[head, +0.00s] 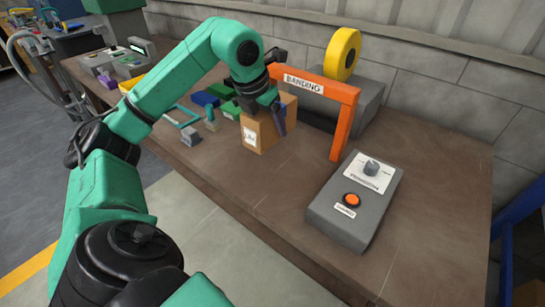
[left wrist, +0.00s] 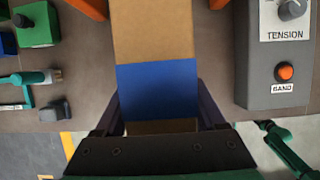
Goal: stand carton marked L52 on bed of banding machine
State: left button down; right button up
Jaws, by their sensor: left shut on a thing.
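My left gripper (head: 275,112) is shut on a brown carton (head: 272,128), with a finger on its near side. The carton looks upright and has a white label (head: 250,138) whose marking is too small to read. In the left wrist view the carton (left wrist: 155,35) has a blue band (left wrist: 158,90) and lies between the fingers (left wrist: 160,118). The banding machine (head: 369,105) has an orange arch (head: 346,122) marked BANDING and a yellow reel (head: 343,55). The carton is in front of the arch's left side. The bed is mostly hidden, and I cannot tell whether the carton touches anything below. My right gripper does not show.
A grey control box (head: 350,215) with a knob and orange button stands right of the carton. Green and blue blocks (head: 205,99) and a teal-handled tool (head: 182,117) lie to the left. The table front (head: 240,185) is clear. A wall (head: 440,85) stands behind.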

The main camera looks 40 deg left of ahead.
aim_at(259, 131)
pick_arm(q)
jog(key=f+b, duration=0.2)
jog(key=f, duration=0.9)
jog(key=shift+w, duration=0.3)
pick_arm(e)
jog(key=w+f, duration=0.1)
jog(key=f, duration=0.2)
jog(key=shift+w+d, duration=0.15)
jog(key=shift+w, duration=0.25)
pick_arm(q)
jog(key=shift+f, duration=0.1)
grip_release()
jog(key=b+v, duration=0.1)
jog(key=v, duration=1.1)
jog(key=shift+d, duration=0.1)
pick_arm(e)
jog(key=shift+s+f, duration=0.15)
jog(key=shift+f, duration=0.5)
